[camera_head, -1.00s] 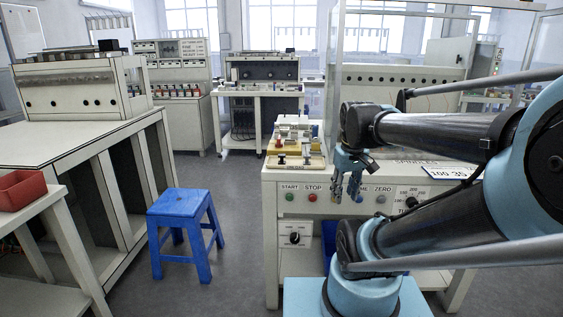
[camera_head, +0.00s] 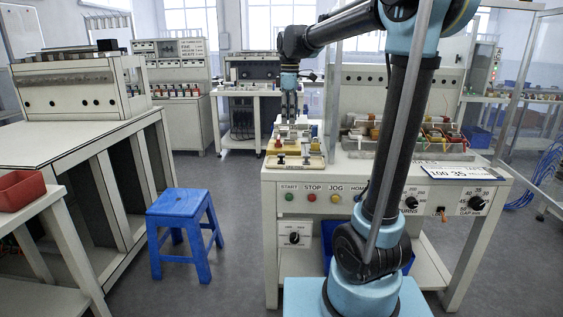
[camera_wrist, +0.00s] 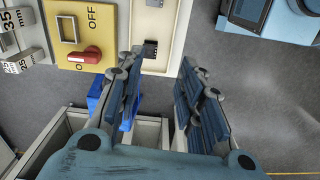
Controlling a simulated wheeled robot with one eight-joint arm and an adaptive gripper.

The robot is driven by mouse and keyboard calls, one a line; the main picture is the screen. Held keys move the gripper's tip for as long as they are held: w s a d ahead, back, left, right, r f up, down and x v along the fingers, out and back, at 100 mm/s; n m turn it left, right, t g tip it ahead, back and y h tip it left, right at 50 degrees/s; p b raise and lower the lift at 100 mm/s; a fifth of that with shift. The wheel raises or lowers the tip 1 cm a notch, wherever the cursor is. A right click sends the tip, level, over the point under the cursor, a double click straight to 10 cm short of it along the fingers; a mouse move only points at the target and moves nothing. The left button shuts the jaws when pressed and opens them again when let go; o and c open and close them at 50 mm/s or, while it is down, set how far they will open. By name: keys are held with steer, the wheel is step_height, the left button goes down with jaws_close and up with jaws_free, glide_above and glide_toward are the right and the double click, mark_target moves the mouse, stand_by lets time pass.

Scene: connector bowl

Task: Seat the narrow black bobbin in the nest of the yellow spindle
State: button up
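My gripper (camera_head: 289,112) points down over the far part of the small machine on the bench's left end. In the wrist view its two fingers (camera_wrist: 162,62) are spread with nothing between them, so it is open and empty. Small dark pieces (camera_head: 281,159) stand on the cream tray (camera_head: 315,161) at the bench's front left; I cannot tell whether one is the narrow black bobbin. A small yellow part (camera_head: 271,147) shows behind the tray; I cannot tell whether it is the yellow spindle. The nest cannot be made out.
Several coloured spools (camera_head: 440,138) stand in racks on the bench's right part, behind my arm. The wrist view shows a yellow switch plate (camera_wrist: 66,12) with a red handle (camera_wrist: 86,56). A blue stool (camera_head: 180,208) stands on the floor left of the bench.

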steer(key=w+a+n, duration=0.1)
steer(key=w+a, duration=0.1)
glide_above(283, 155)
steer(key=f, duration=1.1)
steer(key=shift+w+f, duration=0.2)
steer(key=shift+f, duration=0.15)
steer(key=f, duration=0.3)
steer(key=shift+w+a+f, duration=0.15)
steer(key=shift+a+f, duration=0.25)
steer(key=shift+f, duration=0.65)
steer(key=c, duration=0.7)
